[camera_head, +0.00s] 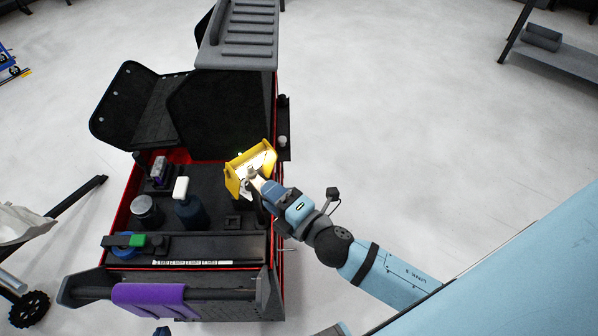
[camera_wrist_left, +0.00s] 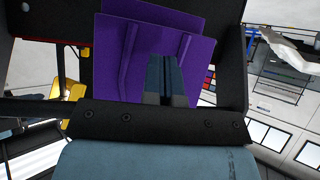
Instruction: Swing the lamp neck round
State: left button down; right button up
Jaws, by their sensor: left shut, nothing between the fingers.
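The lamp (camera_head: 239,167) has a yellow head with a bright lit inside and stands at the right side of the cart in the head view. Its neck is mostly hidden behind my right arm. My right gripper (camera_head: 253,177) reaches in from the right, its fingertips at the lamp head's lit opening. I cannot tell whether they grip it. My left gripper (camera_head: 162,331) shows only as a small tip at the bottom edge, below the purple sheet (camera_head: 150,296). In the left wrist view its fingers (camera_wrist_left: 167,62) are together and empty, in front of purple panels (camera_wrist_left: 196,65).
The cart top (camera_head: 215,220) carries a dark spray bottle (camera_head: 190,208), a jar (camera_head: 147,211), a blue roll (camera_head: 124,249) and a white strip (camera_head: 206,262). A raised black lid (camera_head: 135,105) stands behind.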

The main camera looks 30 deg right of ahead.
jog(key=b+v, duration=0.3)
jog(key=v, duration=0.9)
jog(key=shift+s+b, duration=0.25)
jog(key=shift+b, duration=0.05)
notch_tip(320, 180, down, 13)
jog(key=d+m+g+h+p, duration=0.2)
jog(key=m+g+p, duration=0.3)
jog(key=m, duration=1.4)
jog(key=h+p, duration=0.1)
jog(key=p, duration=0.2)
jog(key=shift+g, duration=0.4)
jog(key=shift+r, duration=0.15)
jog(key=shift+w, duration=0.1)
